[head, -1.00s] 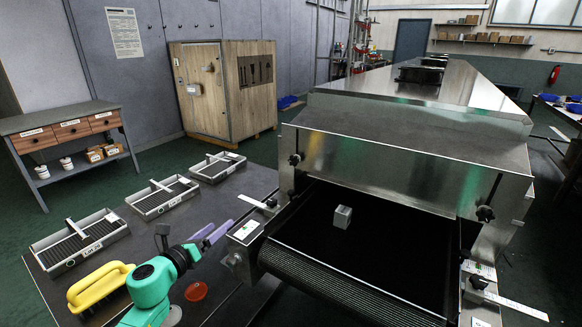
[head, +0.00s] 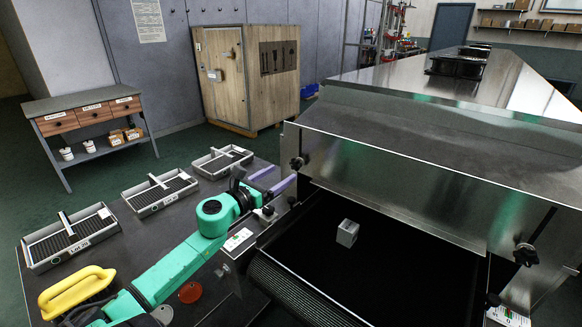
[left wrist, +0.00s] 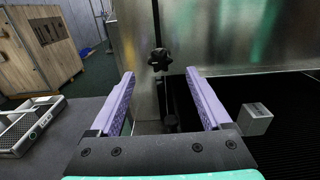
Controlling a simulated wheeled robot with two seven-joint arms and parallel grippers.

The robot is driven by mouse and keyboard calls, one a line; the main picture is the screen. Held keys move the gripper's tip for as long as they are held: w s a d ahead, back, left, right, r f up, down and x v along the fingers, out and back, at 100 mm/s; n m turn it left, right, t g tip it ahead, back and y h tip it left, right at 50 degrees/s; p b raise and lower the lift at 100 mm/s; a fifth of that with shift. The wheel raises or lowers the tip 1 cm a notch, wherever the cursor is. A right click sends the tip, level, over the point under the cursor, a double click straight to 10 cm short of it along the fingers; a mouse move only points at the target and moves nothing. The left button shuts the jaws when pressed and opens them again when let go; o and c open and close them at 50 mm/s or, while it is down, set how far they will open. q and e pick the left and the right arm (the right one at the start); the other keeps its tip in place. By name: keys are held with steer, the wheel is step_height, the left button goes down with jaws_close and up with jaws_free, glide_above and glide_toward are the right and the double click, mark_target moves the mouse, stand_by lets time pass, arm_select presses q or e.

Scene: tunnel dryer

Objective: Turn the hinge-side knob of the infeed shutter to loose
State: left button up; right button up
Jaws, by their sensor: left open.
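The steel infeed shutter (head: 400,190) spans the mouth of the tunnel dryer. A black knob (head: 297,163) is at its left edge, and another black knob (head: 525,255) is at its right; I cannot tell for certain which is hinge-side. My left gripper (head: 281,176), with purple fingers, is open and empty just in front of the left knob. In the left wrist view, that black lobed knob (left wrist: 159,59) appears between and beyond the open fingertips (left wrist: 160,76), apart from them. My right gripper is not in view.
A grey block (head: 347,233) sits on the dark belt (head: 310,255). On the side table (head: 120,262) are several trays, including one (head: 70,262) at the left, a yellow-handled tool (head: 77,290) and a red disc (head: 190,292). A wooden crate (head: 225,70) stands behind.

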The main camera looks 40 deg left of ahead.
mark_target(294, 166)
arm_select(q)
steer(key=w, duration=0.4)
steer(key=shift+w, duration=0.75)
jaws_close()
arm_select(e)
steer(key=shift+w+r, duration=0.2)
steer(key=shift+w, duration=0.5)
